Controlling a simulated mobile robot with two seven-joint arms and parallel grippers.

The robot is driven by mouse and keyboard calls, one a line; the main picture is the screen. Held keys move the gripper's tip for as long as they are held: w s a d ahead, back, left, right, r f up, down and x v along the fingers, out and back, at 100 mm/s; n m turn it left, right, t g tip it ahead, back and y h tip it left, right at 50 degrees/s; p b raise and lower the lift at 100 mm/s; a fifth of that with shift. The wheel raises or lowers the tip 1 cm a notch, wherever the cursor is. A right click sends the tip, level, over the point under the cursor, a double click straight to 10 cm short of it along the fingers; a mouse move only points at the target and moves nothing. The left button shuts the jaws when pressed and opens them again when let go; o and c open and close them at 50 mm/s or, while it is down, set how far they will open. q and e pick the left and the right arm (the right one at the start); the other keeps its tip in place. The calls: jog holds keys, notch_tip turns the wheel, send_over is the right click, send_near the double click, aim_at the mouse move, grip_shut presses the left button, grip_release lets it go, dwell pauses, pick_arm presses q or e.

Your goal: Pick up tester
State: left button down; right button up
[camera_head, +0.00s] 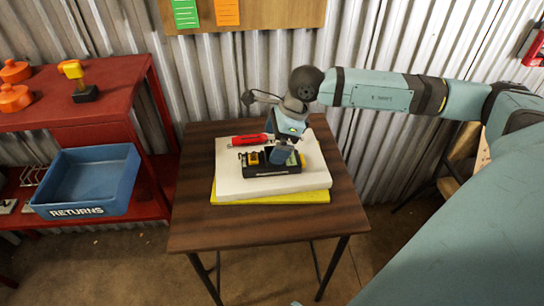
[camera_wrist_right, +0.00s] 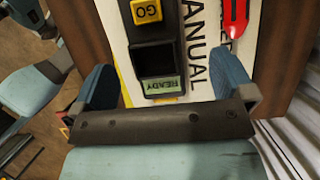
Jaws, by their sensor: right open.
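The tester (camera_head: 258,170) is a black box lying on a thick white manual (camera_head: 235,190) on the wooden table. In the right wrist view the tester (camera_wrist_right: 155,30) shows a yellow GO button, a dark square recess and a small green display reading READY. My right gripper (camera_head: 284,150) is over the tester's right part and hides some of it. In the right wrist view its two blue fingers (camera_wrist_right: 163,75) are wide apart, with the tester's display end between them and a gap on each side. I cannot tell how high the fingers are. My left gripper is not in view.
A red tool (camera_head: 250,140) lies on the manual behind the tester. A yellow book (camera_head: 270,199) is under the manual. The wooden table (camera_head: 205,232) has bare top around the books. On the left, a red shelf (camera_head: 75,105) holds orange items and a blue RETURNS bin (camera_head: 90,180).

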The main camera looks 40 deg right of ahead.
jog(key=shift+w+a+f, duration=0.1)
jog(key=shift+a+f, duration=0.1)
jog(key=shift+f, duration=0.45)
jog(key=x, duration=0.1)
jog(key=b+x, duration=0.1)
jog(key=x, duration=0.2)
jog(key=shift+s+a+r, duration=0.1)
jog(key=shift+s+a, duration=0.15)
jog(key=shift+a, duration=0.1)
jog(key=shift+w+a+f, duration=0.2)
jog(key=shift+f, duration=0.35)
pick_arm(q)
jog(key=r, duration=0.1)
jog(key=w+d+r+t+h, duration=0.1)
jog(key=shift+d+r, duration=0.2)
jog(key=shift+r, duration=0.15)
pick_arm(e)
jog(key=c, duration=1.2)
jog(key=shift+o, duration=0.2)
jog(key=shift+r, duration=0.1)
